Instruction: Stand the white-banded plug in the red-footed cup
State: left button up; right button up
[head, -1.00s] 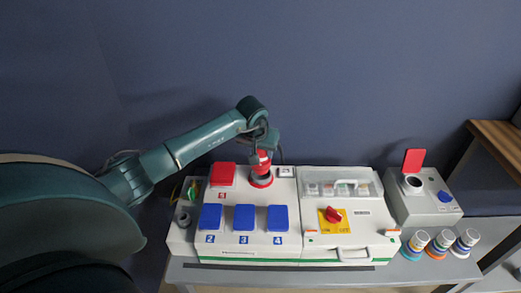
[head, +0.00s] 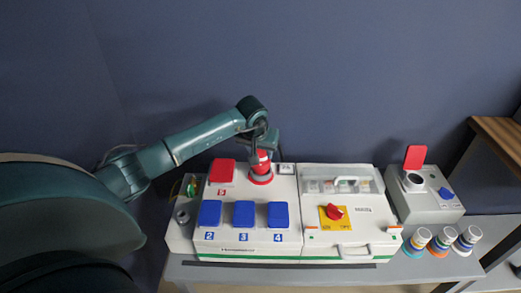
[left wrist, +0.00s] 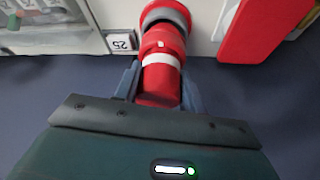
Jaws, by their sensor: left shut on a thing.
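The white-banded plug (head: 262,158) is red and stands upright at a red-ringed socket (head: 261,179) on the back of the white box. My left gripper (head: 264,147) is shut on it from above. In the left wrist view the plug (left wrist: 162,60) is between the two fingers of my gripper (left wrist: 161,82), and its far end meets the grey and red socket ring (left wrist: 167,14). Three small cups stand on the bench at the right: left (head: 417,241), middle (head: 441,240) and right (head: 466,239). My right gripper is out of view.
A red flap (head: 222,170) is just left of the plug, with three blue flaps in front. A clear-lidded box with a red rotary switch (head: 334,211) stands to the right. A grey socket box (head: 432,203) with a raised red lid (head: 414,157) is behind the cups.

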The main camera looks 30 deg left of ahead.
pick_arm(q)
jog(key=shift+f, duration=0.35)
jog(key=shift+b, duration=0.3)
jog(key=shift+f+b, duration=0.55)
jog(key=shift+f, duration=0.15)
jog(key=o, duration=0.7)
jog(key=shift+r, duration=0.15)
jog(key=o, duration=0.4)
jog(key=shift+o, duration=0.2)
